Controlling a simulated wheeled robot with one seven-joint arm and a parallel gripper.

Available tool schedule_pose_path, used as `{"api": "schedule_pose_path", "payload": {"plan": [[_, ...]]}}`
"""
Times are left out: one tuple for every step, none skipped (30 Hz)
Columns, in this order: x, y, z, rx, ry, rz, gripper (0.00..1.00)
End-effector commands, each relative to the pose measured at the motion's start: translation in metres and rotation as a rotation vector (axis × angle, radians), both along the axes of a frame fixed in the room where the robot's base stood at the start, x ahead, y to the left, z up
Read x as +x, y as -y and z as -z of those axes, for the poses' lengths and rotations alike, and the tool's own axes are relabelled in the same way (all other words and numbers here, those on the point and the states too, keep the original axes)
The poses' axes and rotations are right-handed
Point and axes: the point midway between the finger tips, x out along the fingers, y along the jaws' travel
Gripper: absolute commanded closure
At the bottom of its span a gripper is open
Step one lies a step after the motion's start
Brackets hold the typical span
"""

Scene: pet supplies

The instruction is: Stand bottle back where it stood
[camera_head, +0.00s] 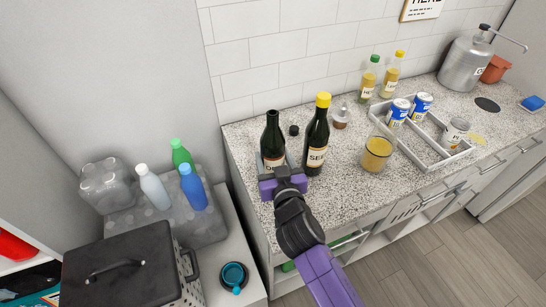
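A dark open-topped bottle (272,136) with a pale label stands upright, or is held upright, near the left end of the speckled counter (346,188). My gripper (274,164) is at its lower part, with the fingers around it. The bottle's base is hidden by the gripper, so I cannot tell whether it touches the counter or whether the fingers press on it. A taller dark bottle with a yellow cap (316,138) stands close on its right. A small dark cap-like piece (294,130) lies behind, between the two bottles.
A small clear jar (341,116) and a glass of yellow liquid (376,155) stand to the right. A grey divided tray (428,151) holds cans. Two yellowish bottles (369,80) stand near the wall. Left of the counter is a lower surface with colored bottles (194,188).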

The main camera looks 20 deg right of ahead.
Motion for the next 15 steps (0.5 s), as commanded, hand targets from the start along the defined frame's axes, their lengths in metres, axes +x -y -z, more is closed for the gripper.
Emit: {"api": "schedule_pose_path", "payload": {"plan": [[0.0007, -0.0001, -0.003, -0.001, 0.005, -0.001, 0.9], [0.0007, -0.0001, -0.0031, 0.0, 0.005, -0.001, 0.9], [0.0007, -0.0001, -0.0031, 0.0, 0.005, -0.001, 0.9], [0.0008, -0.0001, -0.0027, 0.0, 0.005, -0.001, 0.9], [0.0007, -0.0001, -0.002, 0.0, 0.005, -0.001, 0.9], [0.0008, -0.0001, -0.0008, 0.0, 0.005, -0.001, 0.9], [0.0007, -0.0001, 0.0, 0.0, 0.005, -0.001, 0.9], [0.0007, -0.0001, 0.0007, 0.0, 0.005, -0.001, 0.9], [0.0002, 0.0001, 0.0024, 0.001, 0.0, 0.0, 0.37], [0.0002, 0.0001, 0.002, 0.001, 0.0, 0.0, 0.31], [0.0002, 0.0001, 0.0019, 0.001, 0.0, 0.0, 0.25], [0.0002, 0.0001, 0.0019, 0.001, 0.0, 0.0, 0.19], [0.0002, 0.0001, 0.0019, 0.001, 0.0, 0.0, 0.19], [0.0002, 0.0002, 0.0019, 0.001, 0.0, 0.0, 0.19], [0.0002, 0.0002, 0.0019, 0.001, 0.0, 0.0, 0.19]]}}
